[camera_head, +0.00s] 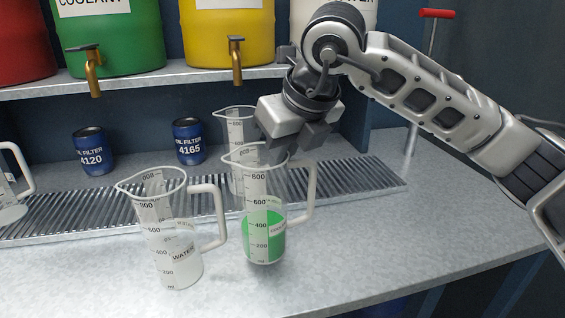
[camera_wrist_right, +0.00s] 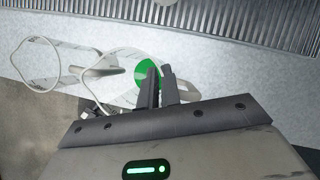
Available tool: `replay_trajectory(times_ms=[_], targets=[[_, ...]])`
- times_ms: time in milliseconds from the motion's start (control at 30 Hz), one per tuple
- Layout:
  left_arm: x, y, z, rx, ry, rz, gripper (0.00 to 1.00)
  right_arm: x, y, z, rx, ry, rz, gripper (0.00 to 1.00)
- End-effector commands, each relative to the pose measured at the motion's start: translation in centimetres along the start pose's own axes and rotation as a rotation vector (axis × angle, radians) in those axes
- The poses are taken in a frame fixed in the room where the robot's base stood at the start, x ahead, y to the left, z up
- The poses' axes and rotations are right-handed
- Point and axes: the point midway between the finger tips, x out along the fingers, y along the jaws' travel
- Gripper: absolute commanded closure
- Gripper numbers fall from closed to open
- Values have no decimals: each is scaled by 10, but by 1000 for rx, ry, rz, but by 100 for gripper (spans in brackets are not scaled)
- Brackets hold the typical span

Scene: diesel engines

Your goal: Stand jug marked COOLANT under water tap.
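A clear measuring jug with green liquid (camera_head: 262,240) stands on the counter, upright, handle to the right; its label is partly legible. In the wrist view its green liquid (camera_wrist_right: 149,71) shows behind my fingers. A jug labelled WATER (camera_head: 172,245) stands to its left. Another clear jug (camera_head: 236,122) stands behind. My right gripper (camera_head: 297,147) is at the green jug's rim and upper handle. Its fingers (camera_wrist_right: 160,82) are close together with a narrow gap; whether they hold anything is unclear. A pale drum is mostly hidden behind my right arm; no water tap is identifiable. My left gripper is out of view.
A ribbed drip tray (camera_head: 345,185) runs along the counter below the drum shelf. Green COOLANT (camera_head: 110,45) and yellow (camera_head: 228,25) drums have brass taps. Oil filter cans (camera_head: 93,150) stand behind the tray. Another jug (camera_head: 10,195) is cut off at left.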

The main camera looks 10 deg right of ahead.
Motion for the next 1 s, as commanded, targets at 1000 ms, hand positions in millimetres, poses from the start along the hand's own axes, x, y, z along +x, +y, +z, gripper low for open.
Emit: replay_trajectory(times_ms=[1000], targets=[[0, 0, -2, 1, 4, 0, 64, 7, 0, -9, 1, -5, 0, 73]])
